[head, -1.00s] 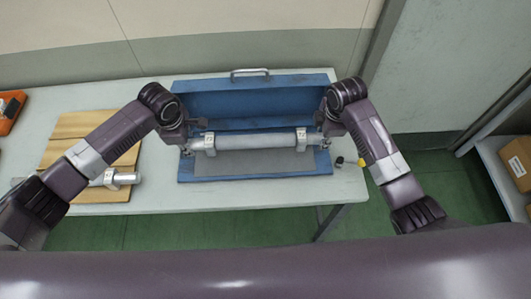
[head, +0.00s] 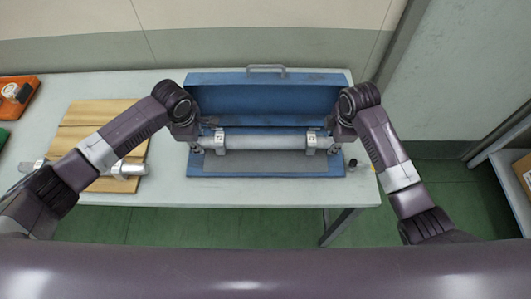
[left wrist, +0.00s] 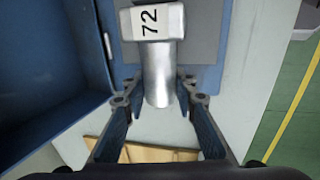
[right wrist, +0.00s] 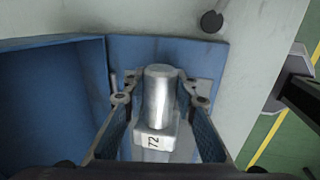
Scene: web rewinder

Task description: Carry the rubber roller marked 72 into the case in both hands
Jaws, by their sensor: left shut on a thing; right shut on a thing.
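The roller marked 72 (head: 266,142) is a pale grey cylinder with a light, labelled block near each end. It lies level across the open blue case (head: 196,176), over its grey pad (head: 268,166). I cannot tell whether it touches the case. My left gripper (head: 197,146) is shut on its left end, and my right gripper (head: 337,146) on its right end. The left wrist view shows the metal shaft end (left wrist: 160,85) between the fingers and the label 72 (left wrist: 150,21). The right wrist view shows the other end (right wrist: 159,95) between the fingers.
The case's lid (head: 267,95) stands open at the back, with a handle on top. A wooden board (head: 130,120) with another metal roller (head: 128,169) lies on the table to the left. An orange tray (head: 16,100) is at far left. A small dark object (head: 352,163) lies right of the case.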

